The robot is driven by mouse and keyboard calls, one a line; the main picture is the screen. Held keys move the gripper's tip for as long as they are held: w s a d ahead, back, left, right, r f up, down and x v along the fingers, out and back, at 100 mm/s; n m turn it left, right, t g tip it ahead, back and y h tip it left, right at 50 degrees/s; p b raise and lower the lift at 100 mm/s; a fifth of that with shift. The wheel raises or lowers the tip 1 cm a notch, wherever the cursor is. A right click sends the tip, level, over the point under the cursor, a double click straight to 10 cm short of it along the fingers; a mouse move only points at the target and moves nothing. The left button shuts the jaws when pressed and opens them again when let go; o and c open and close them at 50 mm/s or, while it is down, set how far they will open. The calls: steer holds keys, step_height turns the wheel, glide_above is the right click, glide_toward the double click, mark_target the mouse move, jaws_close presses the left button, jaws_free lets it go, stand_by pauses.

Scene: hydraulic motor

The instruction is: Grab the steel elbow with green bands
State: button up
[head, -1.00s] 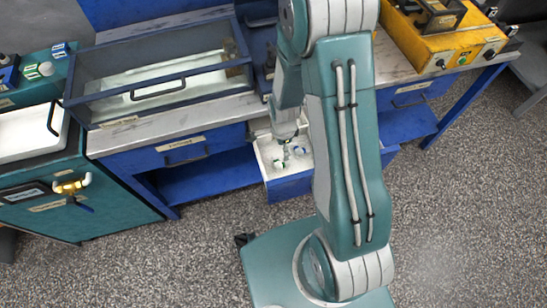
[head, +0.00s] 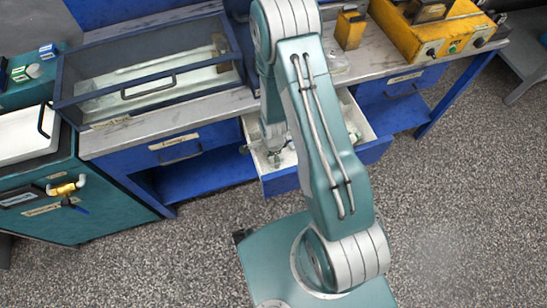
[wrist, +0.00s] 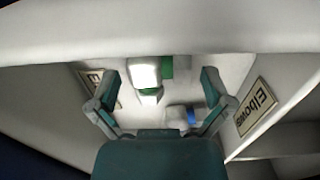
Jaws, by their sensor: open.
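In the wrist view, a steel elbow (wrist: 146,75) with green bands lies in a pale drawer, between the fingertips of my gripper (wrist: 160,76) in the picture. The fingers are apart, with space on either side of the elbow, and it is not held. A second elbow (wrist: 180,114) with a blue band lies closer to the palm, beside the right finger. In the head view, my gripper (head: 273,152) is at the left part of the open drawer (head: 254,133). My arm hides the drawer's middle, and the parts by the gripper are too small to tell apart.
Drawer walls surround the gripper closely; a label (wrist: 257,107) reading "Elbow" is on the right in the wrist view. A glass-topped case (head: 150,78) and a yellow control box (head: 425,38) stand on the bench. The floor at right is clear.

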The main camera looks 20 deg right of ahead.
steer(key=shift+f, duration=0.1)
steer(key=c, duration=1.2)
steer(key=shift+o, duration=0.2)
